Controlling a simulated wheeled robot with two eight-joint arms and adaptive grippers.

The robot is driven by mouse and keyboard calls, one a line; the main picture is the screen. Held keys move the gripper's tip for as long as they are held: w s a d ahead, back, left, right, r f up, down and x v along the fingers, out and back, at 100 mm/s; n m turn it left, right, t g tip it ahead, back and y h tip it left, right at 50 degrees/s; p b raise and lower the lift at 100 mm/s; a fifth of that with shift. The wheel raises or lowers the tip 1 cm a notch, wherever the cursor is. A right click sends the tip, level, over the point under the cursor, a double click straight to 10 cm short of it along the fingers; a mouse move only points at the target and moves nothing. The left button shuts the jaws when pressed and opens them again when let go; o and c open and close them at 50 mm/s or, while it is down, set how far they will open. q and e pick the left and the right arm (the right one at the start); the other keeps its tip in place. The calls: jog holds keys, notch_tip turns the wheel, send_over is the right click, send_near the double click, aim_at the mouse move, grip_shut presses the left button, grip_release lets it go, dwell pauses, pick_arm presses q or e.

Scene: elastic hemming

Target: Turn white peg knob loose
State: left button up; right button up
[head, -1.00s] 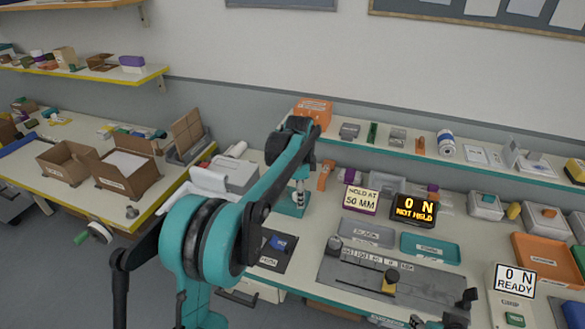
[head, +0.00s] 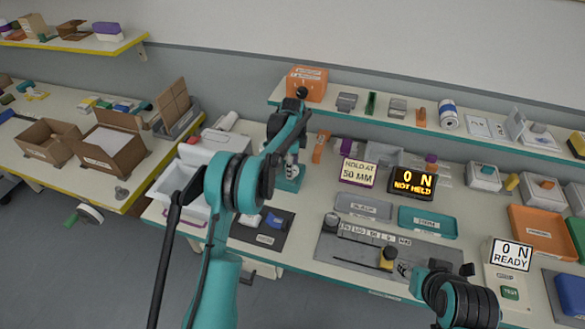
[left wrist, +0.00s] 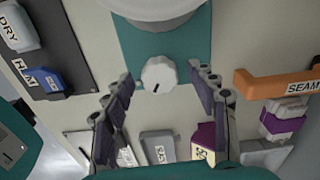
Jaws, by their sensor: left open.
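The white peg knob (left wrist: 158,74) is a round knob with a dark mark on its face. It sits on a teal plate (left wrist: 185,35) below a pale rounded part in the left wrist view. My left gripper (left wrist: 161,82) is open, with one finger on each side of the knob and a gap on both sides. In the head view, my left gripper (head: 292,165) is over the teal stand (head: 288,183), and the knob is hidden there. My right arm (head: 462,298) is at the lower right, by the ruled grey fixture; its fingers are too small to read.
A sign (head: 358,172) reads "HOLD AT 50 MM". A black display (head: 413,183) reads "0 N NOT HELD"; a white one (head: 511,254) reads "0 N READY". An orange seam piece (left wrist: 270,82) lies right of the knob. A dark tray (left wrist: 40,50) lies left.

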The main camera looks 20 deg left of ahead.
pick_arm(q)
jog(key=shift+f, duration=0.15)
jog(key=c, duration=1.2)
jog(key=shift+o, duration=0.2)
